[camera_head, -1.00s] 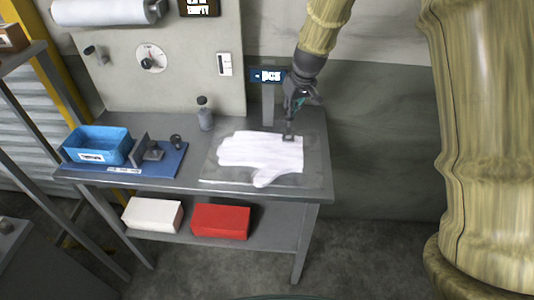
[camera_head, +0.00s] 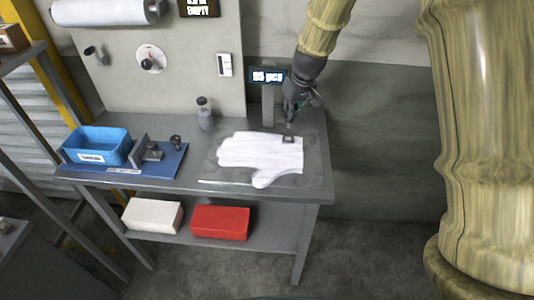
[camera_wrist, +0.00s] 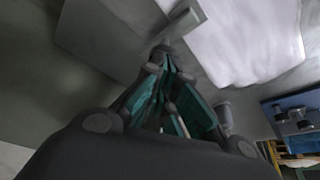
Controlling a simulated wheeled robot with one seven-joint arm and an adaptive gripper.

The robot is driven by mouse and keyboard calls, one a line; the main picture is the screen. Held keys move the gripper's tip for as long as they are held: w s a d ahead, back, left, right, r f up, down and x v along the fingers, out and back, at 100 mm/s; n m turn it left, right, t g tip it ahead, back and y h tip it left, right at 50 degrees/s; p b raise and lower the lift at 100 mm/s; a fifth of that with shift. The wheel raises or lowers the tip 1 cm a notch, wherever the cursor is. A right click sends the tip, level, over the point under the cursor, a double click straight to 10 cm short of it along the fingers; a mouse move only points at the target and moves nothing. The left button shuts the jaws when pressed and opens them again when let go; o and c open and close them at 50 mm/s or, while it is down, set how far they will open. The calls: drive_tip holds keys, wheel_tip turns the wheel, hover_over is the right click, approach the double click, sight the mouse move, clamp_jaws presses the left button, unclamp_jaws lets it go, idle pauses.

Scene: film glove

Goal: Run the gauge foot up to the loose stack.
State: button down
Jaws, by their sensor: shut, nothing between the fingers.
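A white glove-shaped stack (camera_head: 262,152) lies flat on a clear sheet on the grey bench; it also shows in the wrist view (camera_wrist: 240,40). A small dark square piece (camera_head: 288,139), seemingly the gauge foot, sits at the stack's upper right edge; a grey bar is there in the wrist view (camera_wrist: 182,22). My gripper (camera_head: 289,127) is shut and empty, pointing down at that piece, its tips (camera_wrist: 160,52) close to it. Whether they touch is unclear. The display (camera_head: 268,77) behind reads "95 pcs".
A blue mat (camera_head: 170,165) on the bench's left holds a metal bracket (camera_head: 139,152) and small dark parts. A blue bin (camera_head: 97,146) and a bottle (camera_head: 205,113) stand nearby. White (camera_head: 152,216) and red (camera_head: 220,222) boxes are on the lower shelf.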

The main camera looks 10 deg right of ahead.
wheel_tip(320, 180, up, 14)
drive_tip(key=p, duration=1)
idle(1.1)
drive_tip(key=shift+d+f, duration=0.1)
idle(0.4)
